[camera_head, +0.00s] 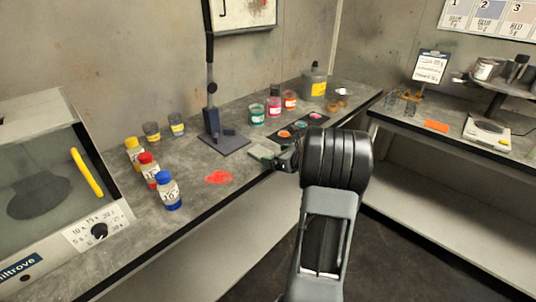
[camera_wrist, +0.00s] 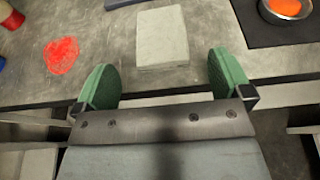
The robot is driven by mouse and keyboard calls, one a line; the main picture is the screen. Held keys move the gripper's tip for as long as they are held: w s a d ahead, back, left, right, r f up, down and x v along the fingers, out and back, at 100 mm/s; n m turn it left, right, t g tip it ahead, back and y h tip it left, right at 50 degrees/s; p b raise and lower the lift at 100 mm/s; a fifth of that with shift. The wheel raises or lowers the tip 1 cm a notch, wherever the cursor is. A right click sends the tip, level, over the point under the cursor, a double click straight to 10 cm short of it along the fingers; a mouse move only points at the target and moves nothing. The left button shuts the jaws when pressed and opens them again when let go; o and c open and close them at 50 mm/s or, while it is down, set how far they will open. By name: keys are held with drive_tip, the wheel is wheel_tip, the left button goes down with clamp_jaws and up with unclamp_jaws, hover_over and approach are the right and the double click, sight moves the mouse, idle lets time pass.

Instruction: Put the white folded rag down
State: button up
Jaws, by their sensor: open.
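The white folded rag (camera_wrist: 162,38) lies flat on the grey bench, near its front edge, as a pale greyish rectangle. In the head view the rag (camera_head: 262,151) shows just left of my gripper (camera_head: 285,160), partly hidden by it. In the wrist view my gripper (camera_wrist: 163,80) is open, with its two green fingers spread wide apart. The rag lies ahead of the fingers and between their lines, touching neither. Nothing is held.
A red paint splat (camera_head: 218,177) lies left of the rag. A dark mat with paint cups (camera_head: 301,126) lies to the right. A stand (camera_head: 222,138) rises behind. Bottles with blue (camera_head: 168,190), red and yellow caps stand farther left.

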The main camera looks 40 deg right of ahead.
drive_tip(key=a+v, duration=0.1)
drive_tip(key=v, duration=0.4)
drive_tip(key=s+a+n+g+y, duration=0.35)
drive_tip(key=a+n+g, duration=0.45)
drive_tip(key=a+n, duration=0.95)
drive_tip(key=s+a+n+g+h, duration=0.3)
drive_tip(key=s+a+n+h, duration=0.3)
drive_tip(key=s+a+n, duration=0.4)
drive_tip(key=s+n, duration=0.1)
drive_tip(key=n, duration=0.5)
drive_tip(key=shift+a+n, duration=0.1)
drive_tip(key=shift+n, duration=0.15)
wheel_tip(320, 180, up, 8)
drive_tip(key=p, duration=0.7)
drive_tip(key=shift+s+r, duration=0.2)
drive_tip(key=shift+r, duration=0.05)
